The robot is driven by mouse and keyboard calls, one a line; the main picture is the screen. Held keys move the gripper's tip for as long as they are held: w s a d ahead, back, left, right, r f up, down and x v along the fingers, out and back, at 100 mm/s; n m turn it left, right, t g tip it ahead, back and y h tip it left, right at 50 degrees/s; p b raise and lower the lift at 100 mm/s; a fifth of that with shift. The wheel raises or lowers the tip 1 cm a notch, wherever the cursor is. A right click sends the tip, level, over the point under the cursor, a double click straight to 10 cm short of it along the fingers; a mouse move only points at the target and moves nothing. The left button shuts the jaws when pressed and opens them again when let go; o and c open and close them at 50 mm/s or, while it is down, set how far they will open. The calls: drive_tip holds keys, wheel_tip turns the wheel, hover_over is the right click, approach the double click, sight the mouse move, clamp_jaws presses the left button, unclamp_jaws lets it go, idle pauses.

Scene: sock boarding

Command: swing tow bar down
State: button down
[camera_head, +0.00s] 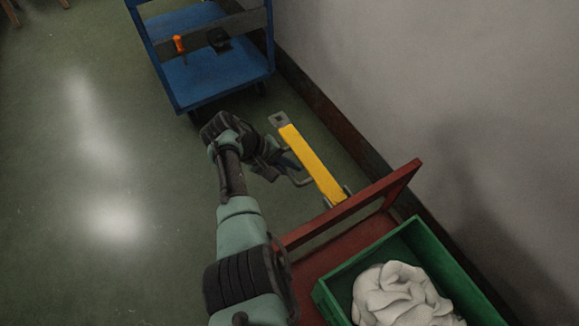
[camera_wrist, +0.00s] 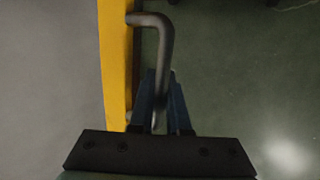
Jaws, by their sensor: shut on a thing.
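A bent grey rod handle (camera_head: 303,182) sticks out from the bar's left side. In the wrist view the yellow bar (camera_wrist: 115,60) runs along the left, and the handle (camera_wrist: 166,50) bends down between my fingers. My gripper (camera_head: 287,163) is shut on this handle, beside the bar; it also shows in the wrist view (camera_wrist: 163,98). The bar's exact tilt is hard to judge.
A blue cart (camera_head: 212,78) with an orange-handled tool (camera_head: 180,44) stands beyond the bar. A green crate (camera_head: 329,301) with white cloth (camera_head: 397,297) sits on the red cart. A grey wall (camera_head: 420,90) runs along the right. Floor (camera_head: 100,150) at left is clear.

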drive_tip(key=shift+s+d+f, duration=0.1)
drive_tip(key=shift+f, duration=0.1)
drive_tip(key=c, duration=1.2)
unclamp_jaws()
drive_tip(key=shift+o, duration=0.2)
drive_tip(key=shift+a+r+p, duration=0.25)
drive_tip(key=shift+r+p, duration=0.1)
drive_tip(key=shift+r, duration=0.1)
drive_tip(key=p+v, duration=0.6)
drive_tip(key=v, duration=0.6)
